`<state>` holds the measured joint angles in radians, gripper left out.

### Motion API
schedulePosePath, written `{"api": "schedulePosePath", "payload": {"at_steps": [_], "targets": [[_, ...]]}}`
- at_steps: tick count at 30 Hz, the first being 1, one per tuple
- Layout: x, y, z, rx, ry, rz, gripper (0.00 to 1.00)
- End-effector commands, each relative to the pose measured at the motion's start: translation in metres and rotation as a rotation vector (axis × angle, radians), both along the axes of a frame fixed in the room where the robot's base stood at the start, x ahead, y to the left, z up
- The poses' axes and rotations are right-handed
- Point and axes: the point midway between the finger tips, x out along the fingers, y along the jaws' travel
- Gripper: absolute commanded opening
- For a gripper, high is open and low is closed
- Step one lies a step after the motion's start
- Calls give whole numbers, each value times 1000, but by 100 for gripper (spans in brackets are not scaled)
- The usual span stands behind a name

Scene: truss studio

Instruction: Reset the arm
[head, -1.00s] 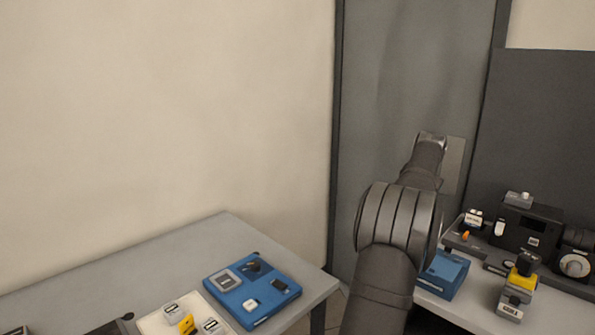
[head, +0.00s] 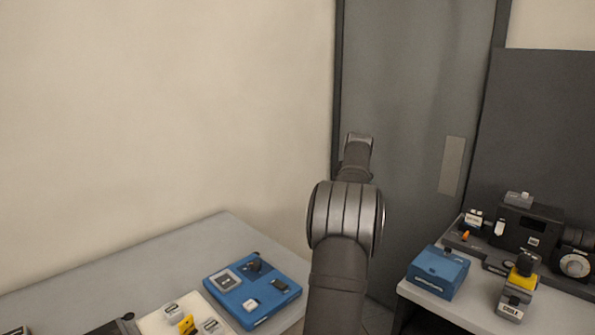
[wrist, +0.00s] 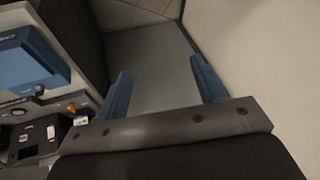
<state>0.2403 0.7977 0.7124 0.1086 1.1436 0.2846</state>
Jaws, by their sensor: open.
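My arm rises from the bottom centre of the head view, with my gripper hidden behind its links there. In the wrist view my gripper (wrist: 162,84) shows two blue fingers spread wide apart. Nothing is between them but the grey door surface and floor behind. The gripper is open and empty, and touches nothing that I can see.
The left table (head: 130,264) holds a blue tray (head: 254,291) and a pale tray with small items. The right table (head: 455,310) bears a blue box (head: 437,272), a yellow-and-grey stack (head: 517,288) and dark equipment (head: 527,230). A grey door (head: 410,120) stands behind.

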Motion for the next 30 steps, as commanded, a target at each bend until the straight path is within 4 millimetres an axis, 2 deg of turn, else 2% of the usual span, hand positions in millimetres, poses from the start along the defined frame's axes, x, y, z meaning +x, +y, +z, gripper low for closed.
{"api": "schedulePosePath", "payload": {"at_steps": [1,6,12,16,25,30], "targets": [[3,12,-1,1,0,13,63],[11,41,-4,1,-1,45,63],[16,65,-7,2,-2,71,63],[17,72,-7,3,-3,78,63],[18,73,-7,3,-2,79,63],[18,73,-7,3,-2,79,97]]}}
